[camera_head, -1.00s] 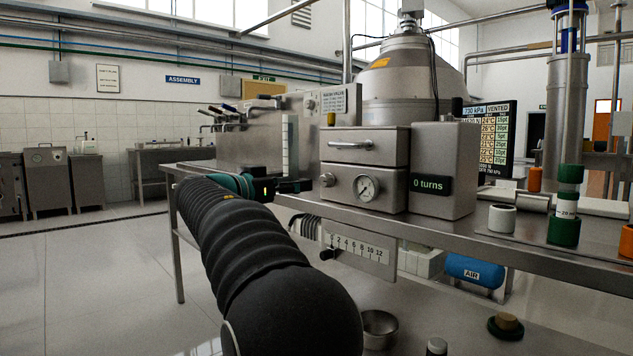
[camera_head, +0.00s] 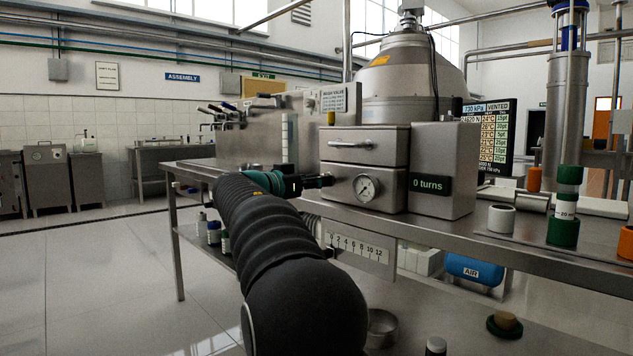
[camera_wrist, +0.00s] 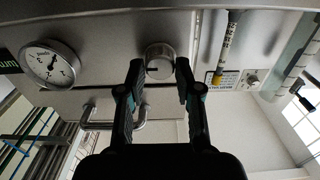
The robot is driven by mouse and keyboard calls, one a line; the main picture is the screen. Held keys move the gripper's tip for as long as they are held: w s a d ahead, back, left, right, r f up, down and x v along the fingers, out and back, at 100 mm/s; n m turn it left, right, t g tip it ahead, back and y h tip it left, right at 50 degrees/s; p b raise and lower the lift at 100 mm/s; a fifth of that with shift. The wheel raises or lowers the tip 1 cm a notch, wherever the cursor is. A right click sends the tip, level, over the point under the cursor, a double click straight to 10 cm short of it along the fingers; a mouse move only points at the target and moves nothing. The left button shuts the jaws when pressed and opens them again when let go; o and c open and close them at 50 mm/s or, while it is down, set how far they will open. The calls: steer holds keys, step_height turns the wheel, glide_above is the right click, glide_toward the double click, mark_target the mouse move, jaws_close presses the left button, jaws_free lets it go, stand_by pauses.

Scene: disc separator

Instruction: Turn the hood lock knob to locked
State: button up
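A round metal knob (camera_wrist: 159,52), which I take for the hood lock knob, shows in the wrist view between my fingertips. It sits on the front of the steel box, beside the pressure gauge (camera_wrist: 48,63). No lock marking is readable, so I cannot tell its turned position. My gripper (camera_wrist: 159,70) is open, with one finger on each side of the knob; I cannot tell whether they touch it. In the head view my gripper (camera_head: 322,181) is at the box's lower left front and hides most of the knob.
A drawer handle (camera_head: 350,143) sticks out above the gauge (camera_head: 366,187). A grey unit reading "0 turns" (camera_head: 443,170) stands right of the box. The bench edge (camera_head: 420,238) and a scale plate (camera_head: 357,247) lie below. The floor at left is clear.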

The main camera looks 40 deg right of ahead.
jaws_close()
steer(key=shift+w+f+n+p, duration=0.1)
steer(key=shift+n+p, duration=0.9)
steer(key=shift+n, duration=3.5)
steer(key=shift+w+f+n+p, duration=0.1)
steer(key=shift+n+p, duration=0.85)
steer(key=shift+n, duration=3.55)
steer(key=o, duration=0.8)
jaws_free()
